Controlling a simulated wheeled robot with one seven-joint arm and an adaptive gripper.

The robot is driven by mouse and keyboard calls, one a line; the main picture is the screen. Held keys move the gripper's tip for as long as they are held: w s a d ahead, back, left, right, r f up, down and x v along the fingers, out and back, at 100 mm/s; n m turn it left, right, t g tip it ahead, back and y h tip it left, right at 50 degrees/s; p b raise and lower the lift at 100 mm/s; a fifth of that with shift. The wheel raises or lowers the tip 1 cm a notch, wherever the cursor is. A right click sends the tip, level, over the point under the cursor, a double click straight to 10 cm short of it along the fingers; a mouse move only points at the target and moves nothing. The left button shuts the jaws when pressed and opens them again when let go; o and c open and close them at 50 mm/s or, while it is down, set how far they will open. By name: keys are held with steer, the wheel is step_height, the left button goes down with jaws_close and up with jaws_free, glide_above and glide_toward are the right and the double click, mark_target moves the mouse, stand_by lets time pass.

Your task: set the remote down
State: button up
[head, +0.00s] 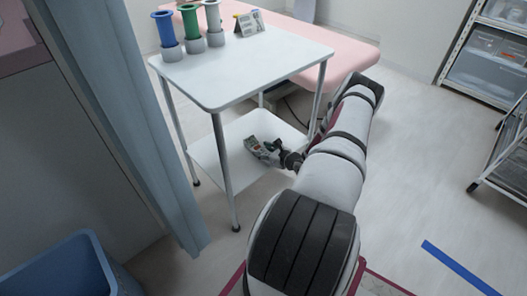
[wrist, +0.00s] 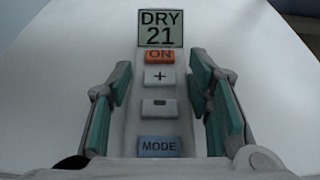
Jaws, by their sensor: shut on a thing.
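The remote (wrist: 160,108) is a pale grey handset whose display reads DRY 21, with an orange ON button, plus and minus buttons and a blue MODE button. In the wrist view it lies between the teal-padded fingers of my gripper (wrist: 159,85), which is shut on its sides. In the head view my gripper (head: 268,152) reaches in over the lower shelf (head: 215,158) of a white side table. The remote is small and partly hidden there. I cannot tell whether it touches the shelf.
The white tabletop (head: 250,72) is above the gripper, with green, blue and white spool-like stands and a small sign (head: 249,23) on it. A table leg (head: 223,170) stands left of the gripper. A pink bed (head: 345,50) is behind. Bare shelf surrounds the gripper.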

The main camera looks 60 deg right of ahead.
steer(key=o, duration=1.4)
steer(key=shift+o, duration=0.2)
steer(key=shift+s, duration=0.1)
steer(key=v, duration=1.1)
steer(key=shift+s+a+r, duration=0.15)
steer(key=shift+s, duration=0.2)
steer(key=shift+s, duration=0.1)
